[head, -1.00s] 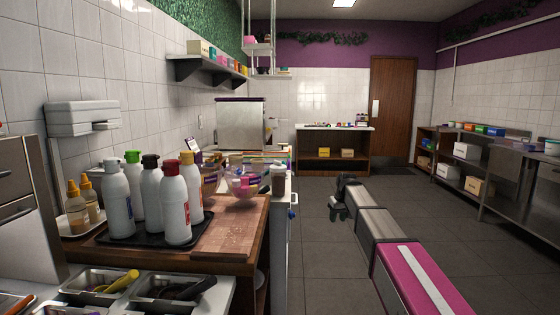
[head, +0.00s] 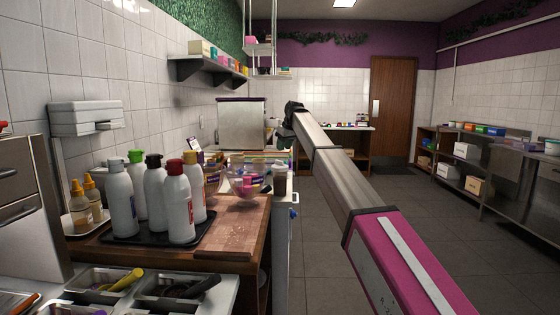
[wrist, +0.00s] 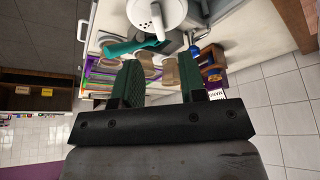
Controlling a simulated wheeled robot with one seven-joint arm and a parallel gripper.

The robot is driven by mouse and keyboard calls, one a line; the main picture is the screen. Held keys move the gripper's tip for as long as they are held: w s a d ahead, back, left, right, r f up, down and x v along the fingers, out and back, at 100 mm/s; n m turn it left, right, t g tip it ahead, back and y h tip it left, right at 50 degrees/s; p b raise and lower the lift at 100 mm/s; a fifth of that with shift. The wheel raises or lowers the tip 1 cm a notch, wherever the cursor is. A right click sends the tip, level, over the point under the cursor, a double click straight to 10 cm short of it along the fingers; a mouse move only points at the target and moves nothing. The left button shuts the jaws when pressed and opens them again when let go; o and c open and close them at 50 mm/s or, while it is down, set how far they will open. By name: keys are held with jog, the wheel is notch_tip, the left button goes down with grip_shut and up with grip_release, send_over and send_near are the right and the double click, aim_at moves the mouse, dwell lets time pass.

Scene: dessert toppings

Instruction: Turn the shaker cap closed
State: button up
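My gripper (head: 287,122) is raised above the far end of the left counter in the head view. In the wrist view its two green fingers (wrist: 160,72) are spread apart, with nothing held between them.
Several squeeze bottles with coloured caps (head: 155,195) stand on a dark tray (head: 130,238) on the wooden counter. A clear bowl (head: 245,184) stands beside the greyish container. A teal object (wrist: 128,46) lies ahead of the fingers. The floor (head: 315,240) at right is clear.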

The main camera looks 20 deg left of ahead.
aim_at(279, 162)
jog(key=x, duration=0.7)
jog(key=shift+w+a+f, duration=0.15)
jog(key=shift+f, duration=0.1)
grip_shut()
